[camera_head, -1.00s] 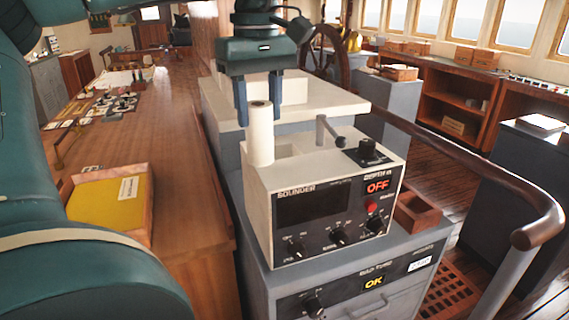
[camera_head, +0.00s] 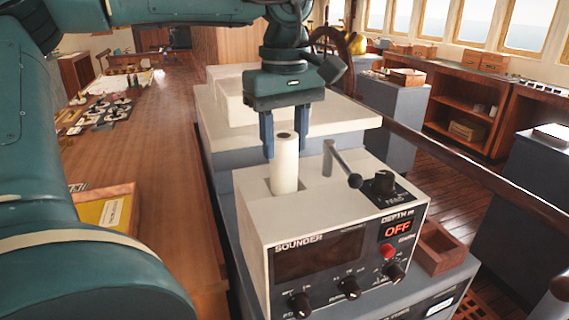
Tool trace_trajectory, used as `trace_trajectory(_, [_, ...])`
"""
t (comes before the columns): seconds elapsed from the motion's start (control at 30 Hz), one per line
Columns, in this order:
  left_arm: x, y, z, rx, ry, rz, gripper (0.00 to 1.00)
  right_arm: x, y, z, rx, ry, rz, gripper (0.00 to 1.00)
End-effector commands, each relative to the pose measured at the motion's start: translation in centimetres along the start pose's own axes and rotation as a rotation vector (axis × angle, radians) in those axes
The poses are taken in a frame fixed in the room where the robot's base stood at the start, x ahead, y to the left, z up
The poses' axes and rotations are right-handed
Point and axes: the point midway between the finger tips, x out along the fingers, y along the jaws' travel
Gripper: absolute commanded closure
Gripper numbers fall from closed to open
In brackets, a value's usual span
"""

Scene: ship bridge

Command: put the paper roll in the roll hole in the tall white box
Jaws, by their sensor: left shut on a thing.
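The tall white box is the sounder (camera_head: 255,215), with a dark front panel, knobs and a lit OFF display. The paper roll (camera_head: 286,172) is a white upright cylinder with a dark core at its top. My left gripper (camera_head: 286,140) points down from above, its two blue fingers shut on the upper part of the roll. The roll's lower end is at the roll hole (camera_head: 265,187), a recess in the box's top left of the lever. I cannot tell how deep the roll reaches. My right gripper is not in view.
A lever (camera_head: 340,163) with a dark knob stands on the box top, close right of the roll. A small wooden tray (camera_head: 437,248) lies beside the box. A pale stepped cabinet (camera_head: 330,122) rises behind.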

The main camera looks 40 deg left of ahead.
Motion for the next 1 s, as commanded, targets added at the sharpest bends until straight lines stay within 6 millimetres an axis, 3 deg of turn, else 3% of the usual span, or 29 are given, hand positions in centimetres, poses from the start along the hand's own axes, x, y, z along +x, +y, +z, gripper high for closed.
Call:
trace_trajectory(0.33, [3.8,0.0,0.0,0.000,-0.001,-0.001,0.86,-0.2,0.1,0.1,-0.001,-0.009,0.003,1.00])
trace_trajectory(0.7, [4.4,0.0,0.0,-0.001,0.000,0.003,0.86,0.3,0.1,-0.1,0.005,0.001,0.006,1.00])
trace_trajectory(0.73, [4.4,0.0,0.0,0.000,0.000,0.002,0.57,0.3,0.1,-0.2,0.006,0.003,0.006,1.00])
trace_trajectory(1.0, [4.3,0.0,0.0,0.000,0.000,0.002,0.37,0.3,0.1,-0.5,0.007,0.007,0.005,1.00])
